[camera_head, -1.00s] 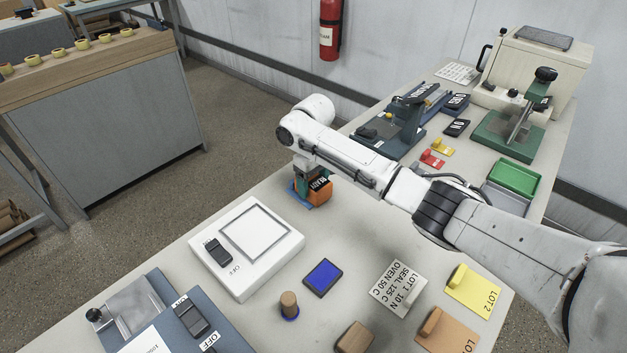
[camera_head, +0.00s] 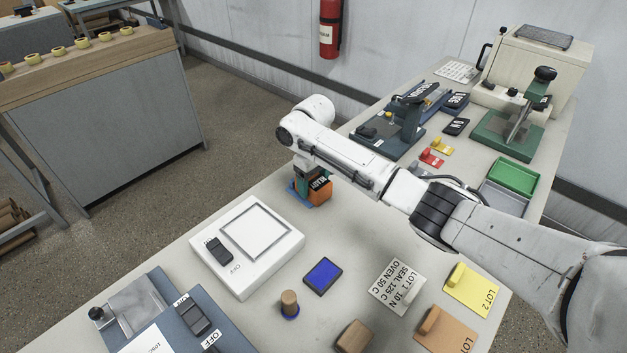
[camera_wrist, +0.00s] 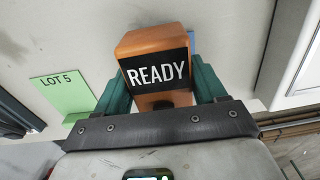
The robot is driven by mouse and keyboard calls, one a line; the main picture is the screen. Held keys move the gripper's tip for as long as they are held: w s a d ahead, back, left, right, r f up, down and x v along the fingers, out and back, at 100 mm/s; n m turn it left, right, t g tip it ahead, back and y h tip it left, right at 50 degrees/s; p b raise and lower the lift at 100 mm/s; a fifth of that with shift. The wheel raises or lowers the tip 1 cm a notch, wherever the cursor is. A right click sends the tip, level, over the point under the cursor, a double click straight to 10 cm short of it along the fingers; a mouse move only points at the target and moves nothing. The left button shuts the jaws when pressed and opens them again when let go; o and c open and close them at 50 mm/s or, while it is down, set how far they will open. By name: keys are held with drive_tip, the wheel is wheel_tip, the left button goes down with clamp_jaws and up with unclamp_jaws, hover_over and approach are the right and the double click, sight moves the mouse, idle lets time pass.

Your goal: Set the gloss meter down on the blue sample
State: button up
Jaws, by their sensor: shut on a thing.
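The gloss meter (camera_head: 320,190) is an orange block with a black READY display, which faces the camera in the wrist view (camera_wrist: 155,42). My gripper (camera_wrist: 160,90) is shut on it, with a green finger on each side. A blue flat piece, which looks like the blue sample (camera_head: 294,190), shows beneath and left of the meter in the head view. Only a sliver of blue shows beside the meter in the wrist view (camera_wrist: 193,40). The meter hides most of it, and I cannot tell whether they touch.
A white device (camera_head: 225,275) with a square plate stands in front of the meter. A dark-framed blue pad (camera_head: 322,275) and a round wooden stamp (camera_head: 289,303) lie nearer. A green LOT 5 sheet (camera_wrist: 64,95) lies left in the wrist view.

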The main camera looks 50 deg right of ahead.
drive_tip(key=o, duration=1.4)
drive_tip(key=shift+c, duration=0.2)
wheel_tip(320, 180, up, 11)
drive_tip(key=shift+b, duration=0.4)
